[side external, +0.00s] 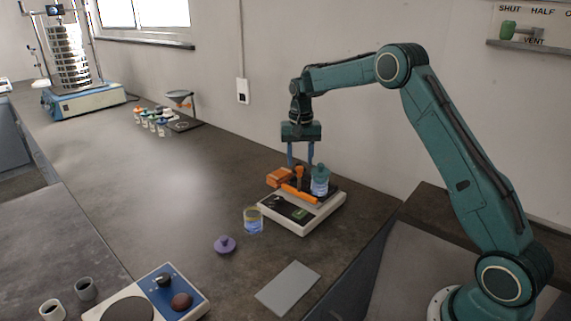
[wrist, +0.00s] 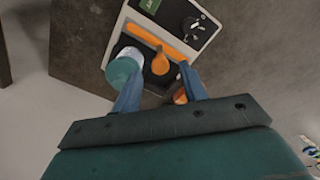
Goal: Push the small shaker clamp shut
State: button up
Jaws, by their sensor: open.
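The small shaker (side external: 300,212) is a low cream box with a dark top on the bench. Its clamp has orange parts: a long bar (side external: 299,193), a block (side external: 279,178) at the left and an upright knob-ended lever (side external: 299,175). In the wrist view the lever (wrist: 160,63) lies between bar and fingers. A clear jar with a teal lid (side external: 320,180) stands on the shaker beside the clamp; its lid also shows in the wrist view (wrist: 122,70). My gripper (side external: 300,165) is open, pointing down just above the clamp. Whether a finger touches the lever I cannot tell.
A glass beaker (side external: 253,221) and a purple lid (side external: 225,244) are in front of the shaker. A grey plate (side external: 288,288) lies nearer the front edge. A blue hotplate-like device (side external: 168,292) is at lower left.

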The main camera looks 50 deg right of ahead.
jog(key=shift+f, duration=0.85)
grip_shut()
jog(key=shift+d, duration=1.45)
grip_release()
jog(key=shift+r, duration=0.15)
notch_tip(320, 180, up, 14)
jog(key=shift+f, duration=0.2)
